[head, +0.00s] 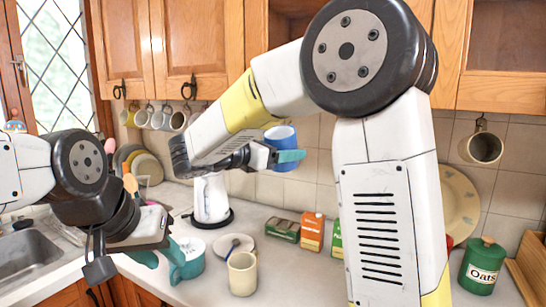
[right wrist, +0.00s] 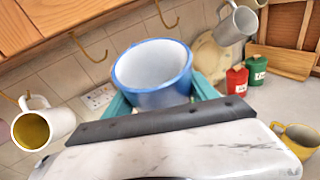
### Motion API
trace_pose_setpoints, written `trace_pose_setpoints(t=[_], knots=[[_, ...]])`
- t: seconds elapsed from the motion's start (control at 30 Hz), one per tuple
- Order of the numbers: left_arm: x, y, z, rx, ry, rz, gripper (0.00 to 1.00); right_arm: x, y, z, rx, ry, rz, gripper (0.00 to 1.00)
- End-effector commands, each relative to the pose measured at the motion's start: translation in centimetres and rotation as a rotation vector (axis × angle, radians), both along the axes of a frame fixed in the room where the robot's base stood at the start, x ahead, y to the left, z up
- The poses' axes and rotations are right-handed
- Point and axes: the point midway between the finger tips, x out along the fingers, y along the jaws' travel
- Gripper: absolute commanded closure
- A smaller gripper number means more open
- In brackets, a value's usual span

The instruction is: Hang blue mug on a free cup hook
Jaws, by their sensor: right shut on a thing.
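My right gripper (head: 277,156) is shut on the blue mug (head: 281,135), holding it in the air above the counter, below the wall cabinets. In the right wrist view the blue mug (right wrist: 152,72) sits between the teal fingers, its white inside facing the camera. Two bare cup hooks, one (right wrist: 90,48) left of the mug and one (right wrist: 166,16) above it, hang from the cabinet underside. The mug is apart from both. My left gripper (head: 160,254) is low over the counter beside a teal mug (head: 190,262); its finger gap is unclear.
A white mug with a yellow inside (right wrist: 42,128) and a grey mug (right wrist: 236,25) hang on either side. Several mugs hang at the left (head: 157,118), another at the right (head: 482,148). A cream mug (head: 242,274), small cartons (head: 311,232) and a green oats tin (head: 483,265) stand below.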

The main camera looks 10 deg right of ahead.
Motion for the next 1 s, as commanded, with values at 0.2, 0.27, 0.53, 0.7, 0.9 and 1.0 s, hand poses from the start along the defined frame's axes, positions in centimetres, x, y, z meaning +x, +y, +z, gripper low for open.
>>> trace_pose_setpoints(t=[0.2,0.27,0.53,0.7,0.9,1.0], knots=[[0.0,0.0,0.0,0.000,0.000,0.000,0.64,0.4,-0.4,0.2,0.000,-0.002,-0.002,0.89],[0.0,0.0,0.0,0.000,0.000,0.000,0.64,0.7,-0.5,0.3,0.000,-0.002,-0.002,0.89],[0.0,0.0,0.0,0.000,0.000,0.000,0.64,2.1,-1.4,0.5,0.000,-0.003,-0.003,0.89],[0.0,0.0,0.0,0.000,0.000,0.000,0.64,2.9,-1.9,0.6,0.001,-0.003,-0.002,0.89],[0.0,0.0,0.0,0.000,0.000,0.000,0.64,4.0,-2.5,0.8,0.000,-0.003,-0.001,0.89],[0.0,0.0,0.0,0.000,0.000,0.000,0.64,4.5,-2.8,0.8,-0.001,-0.002,-0.002,0.89]])
